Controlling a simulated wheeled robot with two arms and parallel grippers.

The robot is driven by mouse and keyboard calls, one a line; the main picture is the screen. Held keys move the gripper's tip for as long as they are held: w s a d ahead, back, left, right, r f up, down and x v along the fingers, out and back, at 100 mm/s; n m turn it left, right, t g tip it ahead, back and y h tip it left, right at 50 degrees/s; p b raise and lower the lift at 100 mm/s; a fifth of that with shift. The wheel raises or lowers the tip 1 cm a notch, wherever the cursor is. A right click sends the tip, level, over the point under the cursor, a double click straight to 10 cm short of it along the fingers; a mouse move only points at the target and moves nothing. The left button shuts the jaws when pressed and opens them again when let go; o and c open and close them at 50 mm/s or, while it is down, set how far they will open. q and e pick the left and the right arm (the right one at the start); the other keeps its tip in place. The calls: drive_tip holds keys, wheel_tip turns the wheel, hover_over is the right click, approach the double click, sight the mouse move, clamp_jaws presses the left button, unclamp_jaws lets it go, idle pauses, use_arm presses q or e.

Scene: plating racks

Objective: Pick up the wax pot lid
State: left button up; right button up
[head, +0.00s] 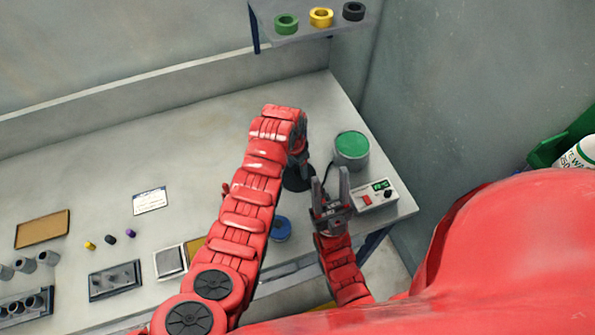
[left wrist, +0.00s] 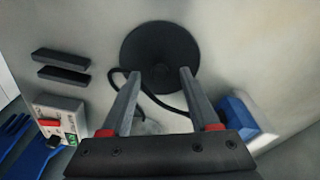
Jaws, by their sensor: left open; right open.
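The wax pot lid appears to be the dark round disc (head: 298,179) on the bench, partly hidden by my left arm. It also shows in the left wrist view as a flat black disc (left wrist: 160,50). My left gripper (left wrist: 160,75) is open, with its two fingertips over the near part of the disc and nothing between them. I cannot tell whether they touch it. In the head view, the left fingers are mostly hidden by the wrist. My right gripper (head: 331,182) is open and empty, just right of the disc. The wax pot (head: 351,152) with green contents stands behind it.
A white control box (head: 374,197) with a red switch sits near the bench's right edge. A blue item (head: 280,229) lies near the front edge. A dark cable (left wrist: 165,104) runs below the disc. A shelf (head: 300,30) with coloured rings hangs above.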

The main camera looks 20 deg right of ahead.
use_arm(q)
drive_tip(key=shift+f, duration=0.4)
clamp_jaws()
drive_tip(key=shift+r, duration=0.15)
